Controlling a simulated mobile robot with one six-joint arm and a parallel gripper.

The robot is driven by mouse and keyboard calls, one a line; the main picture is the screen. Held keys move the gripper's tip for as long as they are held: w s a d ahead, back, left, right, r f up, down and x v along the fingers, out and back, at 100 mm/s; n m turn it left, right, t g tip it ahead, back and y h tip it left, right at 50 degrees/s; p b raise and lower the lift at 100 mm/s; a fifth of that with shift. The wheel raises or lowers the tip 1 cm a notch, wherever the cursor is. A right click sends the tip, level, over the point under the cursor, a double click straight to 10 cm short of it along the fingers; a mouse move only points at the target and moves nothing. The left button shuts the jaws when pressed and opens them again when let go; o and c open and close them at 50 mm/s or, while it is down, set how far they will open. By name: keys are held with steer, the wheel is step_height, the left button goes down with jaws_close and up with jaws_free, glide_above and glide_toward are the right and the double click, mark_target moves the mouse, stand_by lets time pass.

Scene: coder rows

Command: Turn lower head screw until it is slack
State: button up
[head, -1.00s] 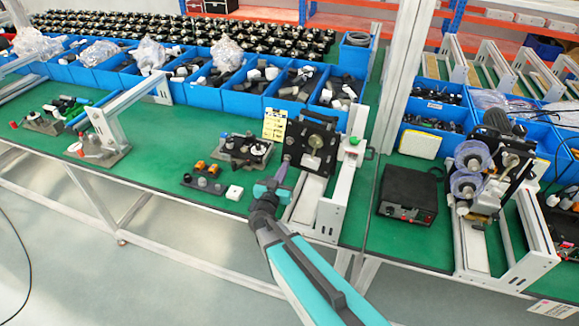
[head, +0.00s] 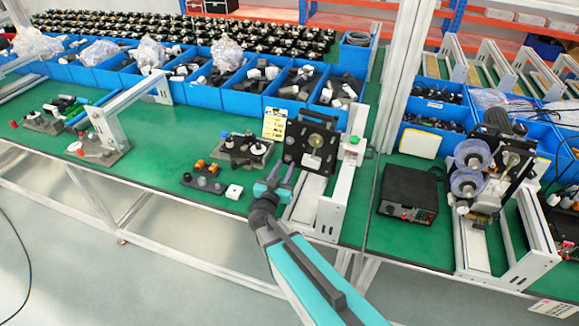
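My gripper (head: 281,171) is at the front edge of the green bench, its two purple-grey fingers spread apart with nothing visible between them. A second machine, a coder with two clear reels (head: 469,170), stands farther right. No lower head screw can be made out; it is too small or hidden.
A white bracket frame (head: 338,195) stands right of the plate unit. A black box (head: 408,194) is beyond it. Blue bins (head: 240,100) line the back. Bare green bench (head: 160,165) lies farther left.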

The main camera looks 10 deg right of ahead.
steer(key=m+b, duration=0.1)
steer(key=b, duration=0.1)
steer(key=m+b, duration=0.2)
steer(key=b, duration=0.1)
steer(key=d+m+b, duration=0.1)
steer(key=b, duration=0.2)
steer(key=shift+s+r+m, duration=0.35)
steer(key=shift+m, duration=0.05)
steer(key=shift+w+a+r+m+b, duration=0.1)
steer(key=shift+r+m+b, duration=0.1)
steer(key=shift+m+b, duration=0.1)
steer(key=shift+s+d+f, duration=0.2)
steer(key=shift+d+f, duration=0.05)
steer(key=shift+d, duration=0.2)
stand_by(0.5)
steer(key=shift+c, duration=0.5)
jaws_close()
steer(key=shift+a, duration=0.1)
